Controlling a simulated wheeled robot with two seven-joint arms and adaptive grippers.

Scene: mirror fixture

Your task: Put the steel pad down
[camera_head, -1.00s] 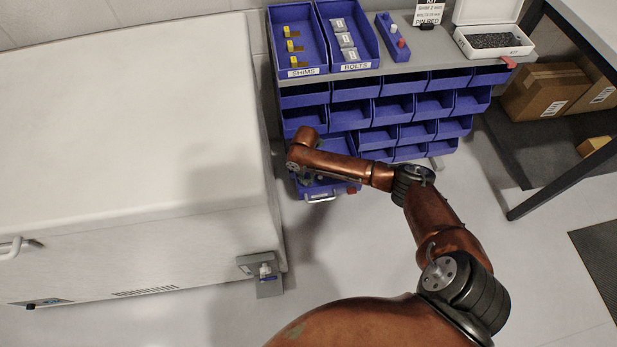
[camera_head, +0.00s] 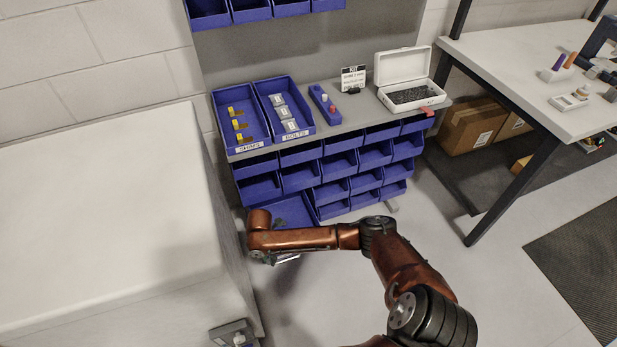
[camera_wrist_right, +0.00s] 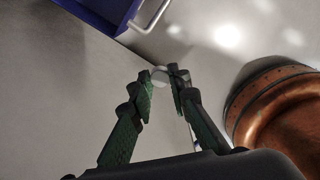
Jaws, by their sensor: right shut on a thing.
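My right gripper (camera_wrist_right: 162,82) has dark green fingers, and its tips are closed on a small pale grey round piece (camera_wrist_right: 160,76), which I take for the steel pad. Only part of the pad shows between the tips. In the head view my right arm reaches left to the front of an open blue drawer (camera_head: 308,212) low in the bin rack. The gripper there is mostly hidden under my copper wrist, and the pad cannot be made out. My left gripper is in neither view.
The drawer's pale handle (camera_wrist_right: 152,18) is beyond the fingertips in the wrist view. A big white chest (camera_head: 100,220) stands close on the left. The rack shelf (camera_head: 345,112) carries blue trays and a white case (camera_head: 405,70).

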